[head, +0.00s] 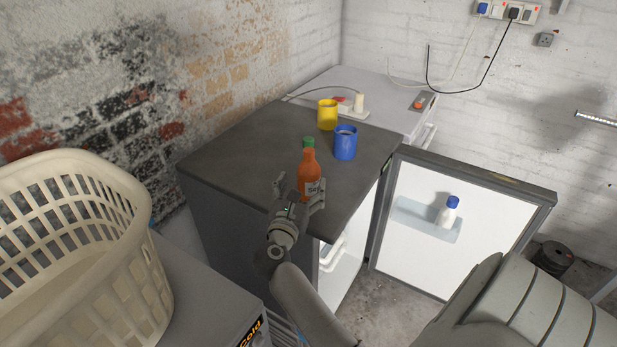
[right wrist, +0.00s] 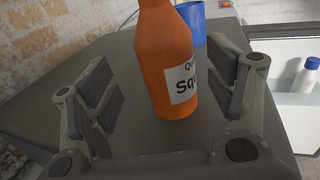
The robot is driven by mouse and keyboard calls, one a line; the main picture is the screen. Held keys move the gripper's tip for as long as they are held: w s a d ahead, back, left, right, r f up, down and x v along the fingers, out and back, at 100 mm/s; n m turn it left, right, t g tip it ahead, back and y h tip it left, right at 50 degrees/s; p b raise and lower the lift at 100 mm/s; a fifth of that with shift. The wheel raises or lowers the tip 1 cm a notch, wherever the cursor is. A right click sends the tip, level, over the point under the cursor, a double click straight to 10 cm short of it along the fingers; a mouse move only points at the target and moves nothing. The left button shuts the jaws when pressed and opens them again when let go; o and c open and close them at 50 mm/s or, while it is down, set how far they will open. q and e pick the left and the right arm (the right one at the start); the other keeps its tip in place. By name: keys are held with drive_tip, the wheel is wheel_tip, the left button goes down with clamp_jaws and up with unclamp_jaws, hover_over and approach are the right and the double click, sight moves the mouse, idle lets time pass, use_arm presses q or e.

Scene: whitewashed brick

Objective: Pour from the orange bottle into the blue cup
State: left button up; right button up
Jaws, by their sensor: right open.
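The orange bottle (head: 307,172) with a green cap stands upright on the dark top of a small fridge (head: 245,165). In the right wrist view the bottle (right wrist: 165,60) stands between and just beyond the fingers. The blue cup (head: 345,142) stands upright behind the bottle and to its right; part of it shows in the right wrist view (right wrist: 192,20) behind the bottle. My right gripper (head: 299,191) is open at the near side of the bottle, its fingers spread on either side and not closed on it. My left gripper is not in view.
A yellow mug (head: 327,114) stands behind the blue cup. The fridge door (head: 470,215) hangs open at the right, with a white blue-capped bottle (head: 448,211) in its shelf. A cream laundry basket (head: 75,250) stands at the left. The fridge top left of the bottle is clear.

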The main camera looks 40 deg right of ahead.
sight(306, 182)
drive_tip(key=x, duration=0.1)
drive_tip(key=p+x, duration=0.1)
drive_tip(key=x, duration=0.2)
drive_tip(key=shift+s+d+r, duration=0.2)
drive_tip(key=shift+d+r, duration=0.05)
drive_tip(key=shift+d, duration=0.15)
drive_tip(key=shift+w+d+f+p, duration=0.1)
drive_tip(key=shift+w+d+p, duration=0.05)
drive_tip(key=shift+d+p, duration=0.15)
drive_tip(key=shift+w, duration=0.1)
drive_tip(key=shift+a, duration=0.1)
drive_tip(key=c, duration=1.2)
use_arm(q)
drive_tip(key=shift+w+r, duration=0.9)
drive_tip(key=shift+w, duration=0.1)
use_arm(e)
drive_tip(key=shift+c, duration=1)
